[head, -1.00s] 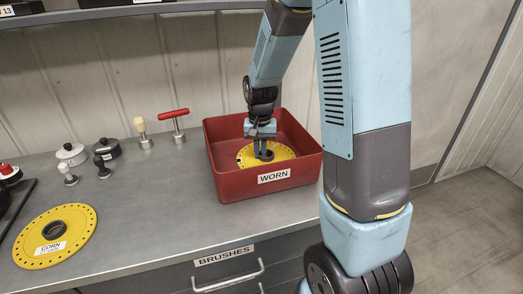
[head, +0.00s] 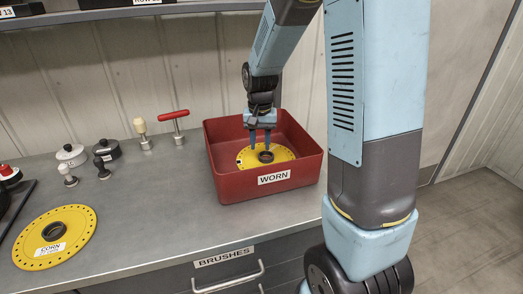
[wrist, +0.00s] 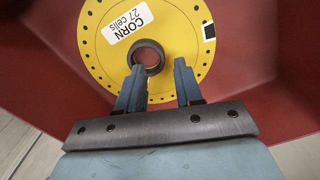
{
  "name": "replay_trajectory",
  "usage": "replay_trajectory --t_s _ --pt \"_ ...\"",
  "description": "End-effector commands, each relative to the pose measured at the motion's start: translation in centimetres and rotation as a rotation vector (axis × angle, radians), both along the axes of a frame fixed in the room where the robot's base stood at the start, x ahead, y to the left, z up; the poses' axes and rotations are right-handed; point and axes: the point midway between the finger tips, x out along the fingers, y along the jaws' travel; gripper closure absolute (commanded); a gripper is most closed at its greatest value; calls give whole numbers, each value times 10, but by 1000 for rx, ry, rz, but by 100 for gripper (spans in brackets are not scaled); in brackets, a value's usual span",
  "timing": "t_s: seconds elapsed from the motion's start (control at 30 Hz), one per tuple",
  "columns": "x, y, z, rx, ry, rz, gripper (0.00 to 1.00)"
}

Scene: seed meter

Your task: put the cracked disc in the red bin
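A yellow disc (head: 247,158) with a dark central hub lies inside the red bin (head: 230,188), which is labelled WORN. In the wrist view the disc (wrist: 100,60) shows a CORN 27 cells label and a small black-and-white mark near its rim; I cannot make out a crack. A second yellow CORN disc (head: 80,222) lies on the counter at the left. My gripper (head: 260,146) is over the binned disc. In the wrist view my gripper (wrist: 158,70) has its fingers spread, with nothing between them, close to the hub.
The grey counter (head: 150,205) is clear between the left disc and the bin. Behind stand two lidded pots (head: 72,155), small knobbed tools (head: 103,167) and a red-handled tool (head: 174,125). A shelf runs above along the wall.

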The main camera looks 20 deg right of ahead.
Motion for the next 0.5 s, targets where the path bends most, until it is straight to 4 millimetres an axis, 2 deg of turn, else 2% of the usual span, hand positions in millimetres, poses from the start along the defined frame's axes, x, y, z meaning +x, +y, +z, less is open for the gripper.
replay_trajectory --t_s 0.03,0.2,0.4,0.5 --pt "1 0 12 0 -6 0 64" --pt "1 0 44 0 -5 0 64" --pt "1 0 71 0 -3 -1 64" --pt "0 0 78 0 -2 -1 64"
